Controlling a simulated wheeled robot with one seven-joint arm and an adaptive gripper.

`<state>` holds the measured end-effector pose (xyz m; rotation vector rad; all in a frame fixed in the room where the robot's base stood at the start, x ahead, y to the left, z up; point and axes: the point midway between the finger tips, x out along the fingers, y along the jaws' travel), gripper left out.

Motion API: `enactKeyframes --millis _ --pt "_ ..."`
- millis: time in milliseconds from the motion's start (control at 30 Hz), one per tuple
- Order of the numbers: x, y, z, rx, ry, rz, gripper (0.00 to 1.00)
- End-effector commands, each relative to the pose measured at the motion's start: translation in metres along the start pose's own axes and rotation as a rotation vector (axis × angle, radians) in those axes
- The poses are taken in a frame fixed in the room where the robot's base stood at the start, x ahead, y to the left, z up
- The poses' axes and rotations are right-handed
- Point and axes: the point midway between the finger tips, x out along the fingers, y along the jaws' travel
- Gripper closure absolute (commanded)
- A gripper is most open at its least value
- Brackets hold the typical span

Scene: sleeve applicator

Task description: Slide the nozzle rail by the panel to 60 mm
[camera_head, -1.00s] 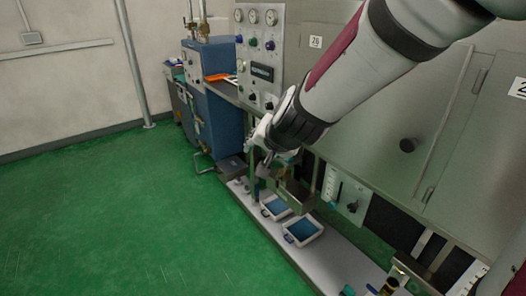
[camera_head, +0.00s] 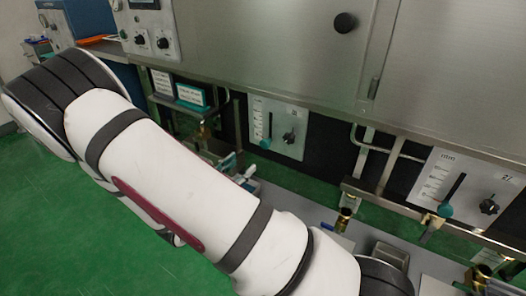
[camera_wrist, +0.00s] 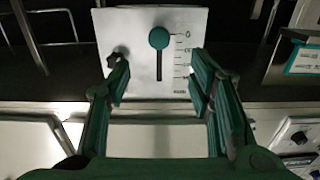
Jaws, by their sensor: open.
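A pale control panel (camera_head: 290,118) under the steel cabinet has a vertical slot, a printed scale, a teal slider knob (camera_head: 265,143) at the slot's lower end and a black dial (camera_head: 289,138). In the wrist view this panel (camera_wrist: 140,25) appears upside down, with the teal knob (camera_wrist: 159,38) beside the scale's zero mark. My gripper (camera_wrist: 160,75) is open and empty, its green fingers spread on either side of the slot in that view. It appears apart from the knob. The head view hides the gripper behind my arm. I cannot make out the nozzle rail clearly.
A similar panel (camera_head: 470,185) with its own teal knob stands to the right. The steel cabinet (camera_head: 270,45) overhangs above. Brass fittings (camera_head: 345,216) and metal brackets stand near the bench.

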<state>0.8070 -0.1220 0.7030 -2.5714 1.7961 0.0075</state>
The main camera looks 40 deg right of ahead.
Motion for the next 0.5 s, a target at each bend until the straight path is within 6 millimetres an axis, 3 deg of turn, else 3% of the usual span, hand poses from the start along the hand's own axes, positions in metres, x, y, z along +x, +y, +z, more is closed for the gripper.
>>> enactKeyframes --millis 167,500 --pt "0.017 0.002 0.000 -0.001 0.012 0.008 0.52" --pt "0.082 0.003 0.001 0.000 0.009 0.008 0.52"
